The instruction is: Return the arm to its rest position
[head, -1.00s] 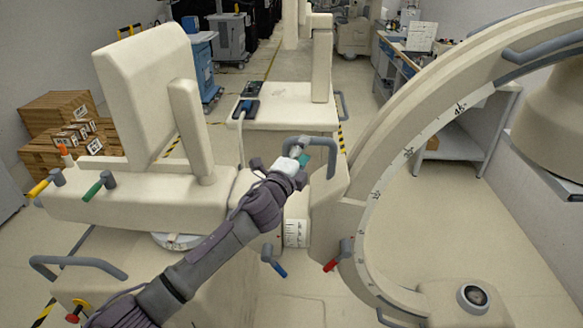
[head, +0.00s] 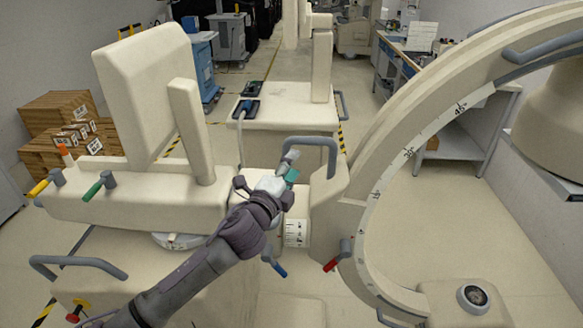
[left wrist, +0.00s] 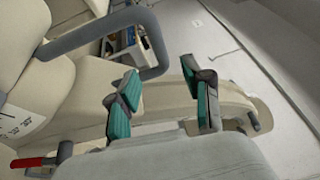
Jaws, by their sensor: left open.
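My left arm comes in from the lower left in the head view. Its gripper (head: 289,167) is in front of the cream C-arm machine (head: 330,215), just below and left of the grey loop handle (head: 318,140). In the left wrist view the two teal-padded fingers (left wrist: 163,102) stand apart with nothing between them. The grey handle (left wrist: 150,35) shows beyond the fingers there and is not between them. My right gripper is not in view.
The large curved arm (head: 385,165) of the machine stands on the right. Red (head: 331,265) and blue (head: 281,271) levers stick out below the gripper. The cream body with a tall panel (head: 145,90) is on the left. Cardboard boxes (head: 60,125) stand at far left.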

